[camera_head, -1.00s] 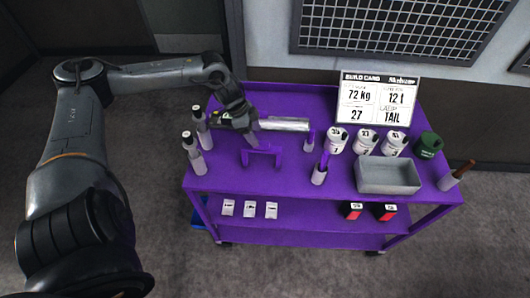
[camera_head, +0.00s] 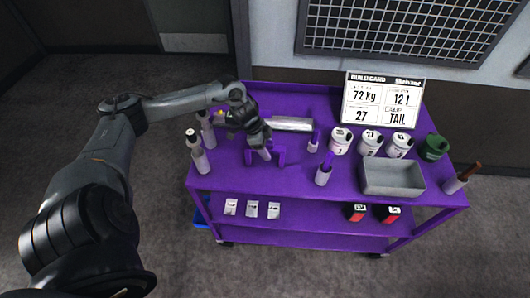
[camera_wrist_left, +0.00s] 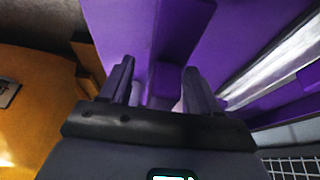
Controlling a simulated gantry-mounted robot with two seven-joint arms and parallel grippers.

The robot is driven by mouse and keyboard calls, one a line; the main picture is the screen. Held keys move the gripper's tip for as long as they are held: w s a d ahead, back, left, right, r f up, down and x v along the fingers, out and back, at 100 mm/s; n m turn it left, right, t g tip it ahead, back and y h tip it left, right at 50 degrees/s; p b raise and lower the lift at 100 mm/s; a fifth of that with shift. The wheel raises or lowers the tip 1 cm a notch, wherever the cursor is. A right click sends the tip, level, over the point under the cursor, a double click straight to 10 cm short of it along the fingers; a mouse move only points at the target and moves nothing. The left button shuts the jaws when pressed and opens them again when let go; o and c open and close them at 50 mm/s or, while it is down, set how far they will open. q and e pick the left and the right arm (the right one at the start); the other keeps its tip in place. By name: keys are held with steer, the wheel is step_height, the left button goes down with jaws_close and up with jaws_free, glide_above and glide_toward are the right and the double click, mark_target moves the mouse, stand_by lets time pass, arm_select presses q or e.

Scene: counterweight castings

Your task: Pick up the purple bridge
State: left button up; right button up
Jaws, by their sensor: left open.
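The purple bridge (camera_head: 281,156) stands on the purple cart top, left of the middle, in the head view. My left gripper (camera_head: 264,153) is right over it and hides its middle; its two ends show on either side. The fingers are open and point down at it. In the left wrist view my left gripper (camera_wrist_left: 157,78) shows two dark fingers spread apart, with a purple surface between and beyond them. I cannot tell there which part is bridge and which is cart. My right gripper is not in view.
A silver cylinder (camera_head: 291,124) lies just behind the bridge. Bottles (camera_head: 200,158) stand to the left, and a white holder with a purple handle (camera_head: 323,174) to the right. White tubs (camera_head: 370,143), a grey tray (camera_head: 392,180) and a build card (camera_head: 382,101) are farther right.

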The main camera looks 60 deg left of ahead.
arm_select(q)
steer(key=shift+w+f, duration=0.1)
steer(key=shift+f, duration=0.05)
jaws_close()
stand_by(0.4)
steer(key=shift+r, duration=0.3)
step_height(320, 180, up, 28)
steer(key=p, duration=0.9)
steer(key=shift+f, duration=0.25)
steer(key=shift+d, duration=0.1)
